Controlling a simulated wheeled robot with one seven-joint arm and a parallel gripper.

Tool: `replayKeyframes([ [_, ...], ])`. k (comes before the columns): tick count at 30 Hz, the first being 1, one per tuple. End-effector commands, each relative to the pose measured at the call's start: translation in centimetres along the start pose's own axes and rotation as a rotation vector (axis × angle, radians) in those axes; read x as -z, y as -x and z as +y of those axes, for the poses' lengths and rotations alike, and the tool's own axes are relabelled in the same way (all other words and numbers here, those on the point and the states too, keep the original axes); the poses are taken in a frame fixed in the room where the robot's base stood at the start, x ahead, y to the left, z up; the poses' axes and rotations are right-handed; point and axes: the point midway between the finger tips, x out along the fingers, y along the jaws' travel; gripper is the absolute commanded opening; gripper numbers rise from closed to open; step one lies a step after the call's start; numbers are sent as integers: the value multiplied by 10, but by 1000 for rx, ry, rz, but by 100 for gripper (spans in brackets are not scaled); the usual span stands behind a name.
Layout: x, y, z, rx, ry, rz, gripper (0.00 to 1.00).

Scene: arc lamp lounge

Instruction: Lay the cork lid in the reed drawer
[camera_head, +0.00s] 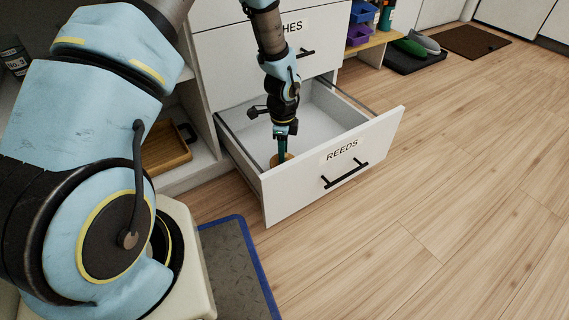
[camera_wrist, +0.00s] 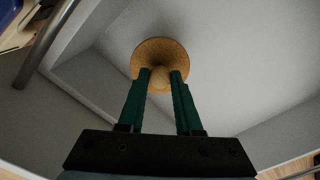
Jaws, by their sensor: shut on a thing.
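The cork lid (camera_wrist: 160,52) is a round tan disc with a knob, seen in the wrist view between the green fingertips. My gripper (camera_wrist: 160,78) is shut on its knob. In the head view the gripper (camera_head: 282,146) points down inside the open drawer, and a tan edge of the lid (camera_head: 287,158) shows at its tip, partly hidden by the drawer front. The reed drawer (camera_head: 343,150) is pulled out, white, labelled REEDS, with a black handle. Its pale floor looks bare around the lid. I cannot tell whether the lid touches the floor.
A closed drawer (camera_head: 230,62) with a partly hidden label sits above the open one. A wooden tray (camera_head: 168,150) lies on a shelf to the left. A blue-edged grey mat (camera_head: 232,270) lies on the floor in front.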

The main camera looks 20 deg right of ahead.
Motion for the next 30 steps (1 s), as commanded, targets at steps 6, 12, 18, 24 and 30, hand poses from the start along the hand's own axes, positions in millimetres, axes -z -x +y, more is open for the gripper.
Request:
replayKeyframes([
  [6,0,-26,0,0,0,0,0],
  [12,0,-48,0,1,1,0,0],
  [18,0,-46,-1,2,1,0,0],
  [24,0,-49,-1,2,1,0,38],
  [30,0,-49,-1,2,1,0,60],
])
